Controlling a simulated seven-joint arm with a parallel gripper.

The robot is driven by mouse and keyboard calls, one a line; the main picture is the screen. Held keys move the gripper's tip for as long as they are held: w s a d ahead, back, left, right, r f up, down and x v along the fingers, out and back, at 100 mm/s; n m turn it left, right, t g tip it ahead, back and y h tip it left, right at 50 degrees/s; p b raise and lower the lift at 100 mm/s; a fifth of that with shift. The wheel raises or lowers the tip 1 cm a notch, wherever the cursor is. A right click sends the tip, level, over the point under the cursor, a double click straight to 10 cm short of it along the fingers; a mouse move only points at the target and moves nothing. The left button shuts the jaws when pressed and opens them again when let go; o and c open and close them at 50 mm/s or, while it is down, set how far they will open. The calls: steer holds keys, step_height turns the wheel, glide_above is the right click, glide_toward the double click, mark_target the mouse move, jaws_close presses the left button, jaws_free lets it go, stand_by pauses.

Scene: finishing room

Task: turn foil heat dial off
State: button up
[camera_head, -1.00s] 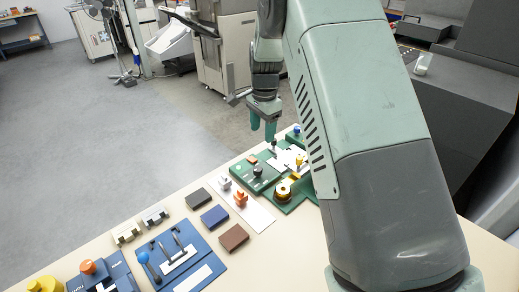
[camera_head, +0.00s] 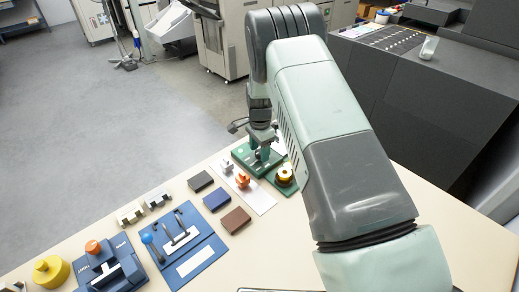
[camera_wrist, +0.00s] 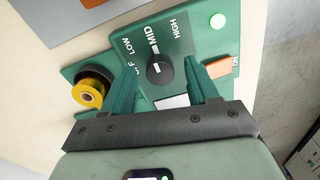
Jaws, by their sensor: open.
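The foil heat dial (camera_wrist: 160,71) is a round black knob on a green panel (camera_wrist: 187,33) in the wrist view. White labels OFF, LOW, MID and HIGH lie around it, and its white mark points toward MID. My gripper (camera_wrist: 161,78) is open, with one green finger on each side of the knob; I cannot tell whether either touches it. In the head view my gripper (camera_head: 263,152) is low over the green unit (camera_head: 244,153), and the arm hides the dial.
In the head view, an orange-topped stamp (camera_head: 242,180), several dark blocks and a blue board (camera_head: 196,262) lie nearer on the table.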

steer(key=shift+f, duration=0.15)
steer(key=shift+c, duration=0.2)
steer(key=c, duration=1)
